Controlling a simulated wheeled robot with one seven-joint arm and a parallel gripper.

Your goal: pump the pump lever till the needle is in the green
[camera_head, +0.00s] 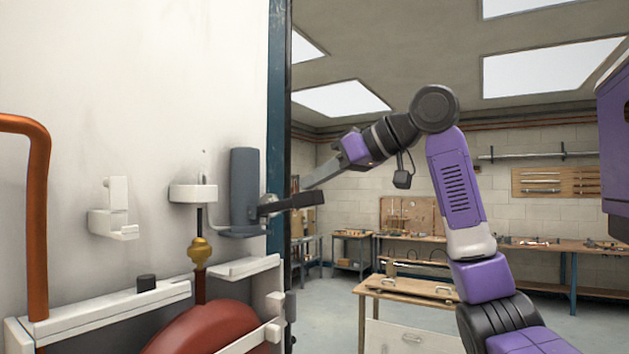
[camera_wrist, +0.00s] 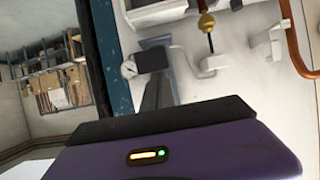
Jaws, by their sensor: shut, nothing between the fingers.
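The pump is a dark grey upright cylinder (camera_head: 244,180) on the white wall panel in the head view; it also shows in the wrist view (camera_wrist: 158,95). Its dark lever (camera_head: 297,201) sticks out to the right, roughly level, and appears as a dark block in the wrist view (camera_wrist: 153,60). A small round gauge (camera_wrist: 128,69) sits beside the lever in the wrist view; its needle and colours are too small to read. My gripper (camera_head: 309,184) is shut and empty, just above the lever in the head view. Whether it touches the lever cannot be told.
A copper pipe (camera_head: 38,210), white brackets (camera_head: 114,215) and a brass valve (camera_head: 199,252) are on the panel. A red round tank (camera_head: 215,330) is below. A blue post (camera_head: 278,110) edges the panel. A wooden workbench (camera_head: 410,291) stands behind my arm.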

